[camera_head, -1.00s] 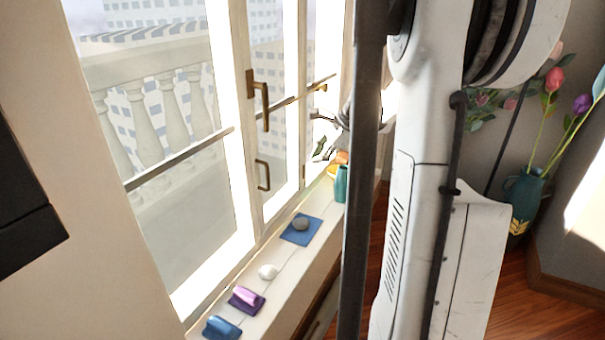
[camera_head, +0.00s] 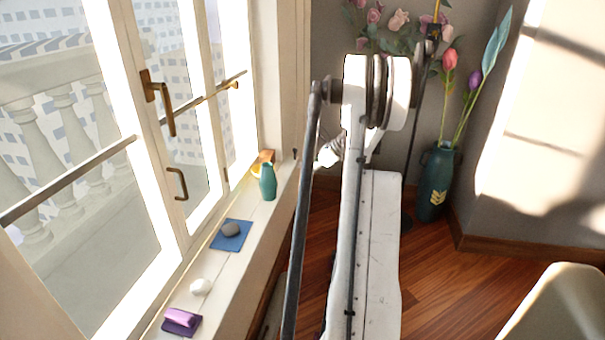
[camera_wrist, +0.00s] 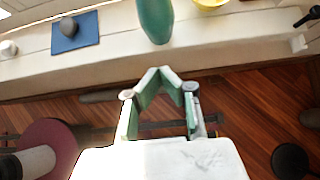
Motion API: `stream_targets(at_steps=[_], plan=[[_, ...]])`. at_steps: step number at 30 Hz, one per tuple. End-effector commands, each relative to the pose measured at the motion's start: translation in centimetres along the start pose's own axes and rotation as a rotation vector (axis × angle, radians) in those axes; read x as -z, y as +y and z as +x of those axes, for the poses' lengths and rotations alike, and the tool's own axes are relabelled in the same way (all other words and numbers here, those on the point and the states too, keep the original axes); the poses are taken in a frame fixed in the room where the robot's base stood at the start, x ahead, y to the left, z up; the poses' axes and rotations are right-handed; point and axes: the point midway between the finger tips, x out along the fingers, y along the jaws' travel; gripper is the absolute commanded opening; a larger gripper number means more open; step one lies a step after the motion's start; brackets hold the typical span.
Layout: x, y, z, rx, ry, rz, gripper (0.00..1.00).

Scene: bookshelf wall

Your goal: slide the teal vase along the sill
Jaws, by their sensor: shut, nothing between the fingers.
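The small teal vase (camera_head: 268,182) stands upright on the white window sill (camera_head: 212,285), near its far end. It also shows at the top of the wrist view (camera_wrist: 155,18), where its upper part is cut off by the frame. My gripper (camera_wrist: 160,73) is in the wrist view, its fingertips together and nothing between them. In that picture the fingertips lie just below the vase, with a gap, over the floor side of the sill's front edge. My gripper cannot be made out clearly in the head view.
A grey stone (camera_head: 231,230) rests on a blue mat (camera_head: 232,243), with a white stone (camera_head: 201,286) and a purple object (camera_head: 181,319) nearer. A yellow bowl (camera_wrist: 208,4) sits beside the vase. A window handle (camera_head: 160,100) juts above the sill. A large floor vase (camera_head: 436,190) holds flowers.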

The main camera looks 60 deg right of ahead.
Motion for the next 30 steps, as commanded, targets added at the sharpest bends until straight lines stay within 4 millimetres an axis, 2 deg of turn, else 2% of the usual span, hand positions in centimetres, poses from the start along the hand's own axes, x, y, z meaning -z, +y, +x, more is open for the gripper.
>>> stream_targets(at_steps=[3, 12, 15, 21, 30], plan=[[0.1, 0.1, 2.5, -0.002, 0.000, -0.003, 0.00], [0.1, 0.1, 8.0, -0.002, 0.001, -0.003, 0.00], [-1.2, 0.1, 8.9, -0.001, 0.000, -0.003, 0.00], [-2.5, 0.1, 10.2, -0.001, 0.001, -0.003, 0.00], [-2.9, 0.0, 10.4, 0.000, 0.001, -0.002, 0.00]])
